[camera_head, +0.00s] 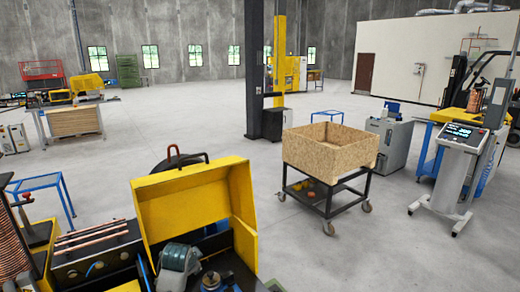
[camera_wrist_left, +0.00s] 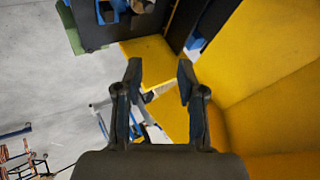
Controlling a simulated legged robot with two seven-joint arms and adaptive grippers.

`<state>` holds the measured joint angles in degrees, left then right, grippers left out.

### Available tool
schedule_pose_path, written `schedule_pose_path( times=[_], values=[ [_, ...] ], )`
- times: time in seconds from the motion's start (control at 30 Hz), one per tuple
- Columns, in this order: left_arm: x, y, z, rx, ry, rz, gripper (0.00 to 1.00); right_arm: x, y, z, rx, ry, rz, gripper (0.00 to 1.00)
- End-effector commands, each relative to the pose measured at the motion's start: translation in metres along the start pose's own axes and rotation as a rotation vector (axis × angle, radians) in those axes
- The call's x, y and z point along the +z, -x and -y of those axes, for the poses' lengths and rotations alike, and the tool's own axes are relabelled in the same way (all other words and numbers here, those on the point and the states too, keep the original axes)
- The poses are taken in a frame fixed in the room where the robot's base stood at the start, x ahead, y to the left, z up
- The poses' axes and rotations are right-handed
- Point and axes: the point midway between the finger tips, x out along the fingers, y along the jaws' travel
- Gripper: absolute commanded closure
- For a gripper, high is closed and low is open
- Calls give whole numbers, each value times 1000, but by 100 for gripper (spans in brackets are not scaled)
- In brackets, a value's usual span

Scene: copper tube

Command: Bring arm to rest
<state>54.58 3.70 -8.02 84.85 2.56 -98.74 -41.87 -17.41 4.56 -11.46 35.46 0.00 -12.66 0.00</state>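My left gripper (camera_wrist_left: 160,82) shows in the left wrist view with its two dark fingers spread apart and nothing between them. It is beside large yellow panels (camera_wrist_left: 270,105) and in front of a smaller yellow surface (camera_wrist_left: 150,58). Neither gripper shows clearly in the head view, and my right gripper is out of sight. Several straight copper tubes (camera_head: 92,236) lie on top of a black machine (camera_head: 95,257) at the lower left of the head view. A copper coil (camera_head: 12,253) stands at the left edge.
A yellow open-lidded machine (camera_head: 197,201) fills the near foreground. A wooden box on a black cart (camera_head: 326,194) stands right of it. A screen console (camera_head: 459,165) is at the far right, and a blue stand (camera_head: 40,184) at left. Grey floor (camera_head: 365,240) is clear between.

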Motion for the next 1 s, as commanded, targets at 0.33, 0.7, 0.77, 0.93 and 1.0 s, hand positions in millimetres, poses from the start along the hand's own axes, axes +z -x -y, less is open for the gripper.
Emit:
schedule_pose_path(
  times=[0.33, 0.7, 0.77, 0.93, 1.0],
  values=[
    [180, -68, -219, 140, 294, 124, 61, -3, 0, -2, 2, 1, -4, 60],
    [302, -10, -361, 222, 535, 241, 61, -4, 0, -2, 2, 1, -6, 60],
    [312, 0, -372, 230, 558, 254, 61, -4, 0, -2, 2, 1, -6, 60],
    [336, 28, -399, 247, 617, 286, 61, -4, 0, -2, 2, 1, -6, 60],
    [344, 39, -407, 252, 639, 298, 61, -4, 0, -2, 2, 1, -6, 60]
  ],
)
